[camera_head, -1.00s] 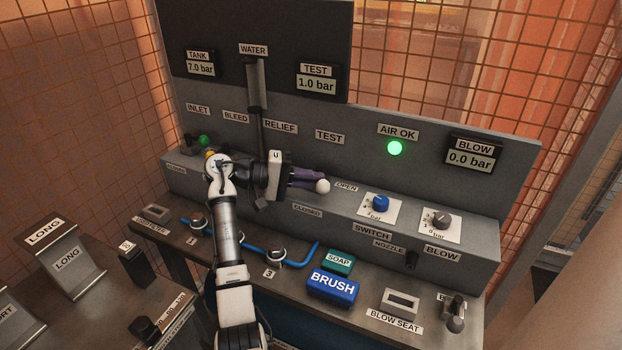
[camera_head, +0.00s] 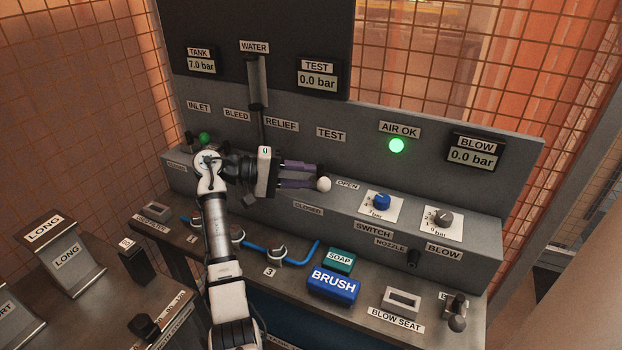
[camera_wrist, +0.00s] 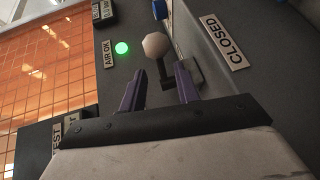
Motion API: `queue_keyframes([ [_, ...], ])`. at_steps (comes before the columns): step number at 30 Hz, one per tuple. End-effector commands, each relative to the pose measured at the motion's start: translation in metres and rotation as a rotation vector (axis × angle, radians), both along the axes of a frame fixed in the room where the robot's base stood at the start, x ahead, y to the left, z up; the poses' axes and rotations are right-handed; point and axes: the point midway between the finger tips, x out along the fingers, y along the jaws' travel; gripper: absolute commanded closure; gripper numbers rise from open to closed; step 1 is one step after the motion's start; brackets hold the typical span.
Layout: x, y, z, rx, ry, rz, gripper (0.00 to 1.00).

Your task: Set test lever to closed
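The test lever, with a white ball knob (camera_head: 324,184), stands on the grey panel below the TEST label, between the OPEN label (camera_head: 347,184) and the CLOSED label (camera_head: 308,208). My gripper (camera_head: 312,176) has two purple fingers, spread apart just left of the knob. In the wrist view the knob (camera_wrist: 156,45) and its dark shaft show beyond and between the open fingertips (camera_wrist: 160,72). The CLOSED label (camera_wrist: 222,42) lies to the right there. Whether the fingers touch the lever is not clear. The TEST display (camera_head: 318,80) reads 0.0 bar.
A blue knob (camera_head: 381,201) and a grey knob (camera_head: 443,218) sit right of the lever. A green AIR OK lamp (camera_head: 397,146) is lit above. A vertical water tube (camera_head: 257,85) stands behind my gripper. SOAP and BRUSH blocks (camera_head: 333,287) lie on the bench in front.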

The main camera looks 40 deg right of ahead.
Motion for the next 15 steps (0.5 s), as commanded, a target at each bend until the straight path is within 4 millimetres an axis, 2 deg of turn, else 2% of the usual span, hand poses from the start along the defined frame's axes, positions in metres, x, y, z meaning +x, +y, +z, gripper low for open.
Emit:
queue_keyframes([
  [9,0.036,0.064,0.012,0.001,-0.001,0.004,0.68],
  [15,0.049,0.09,0.019,-0.001,-0.001,0.003,0.68],
])
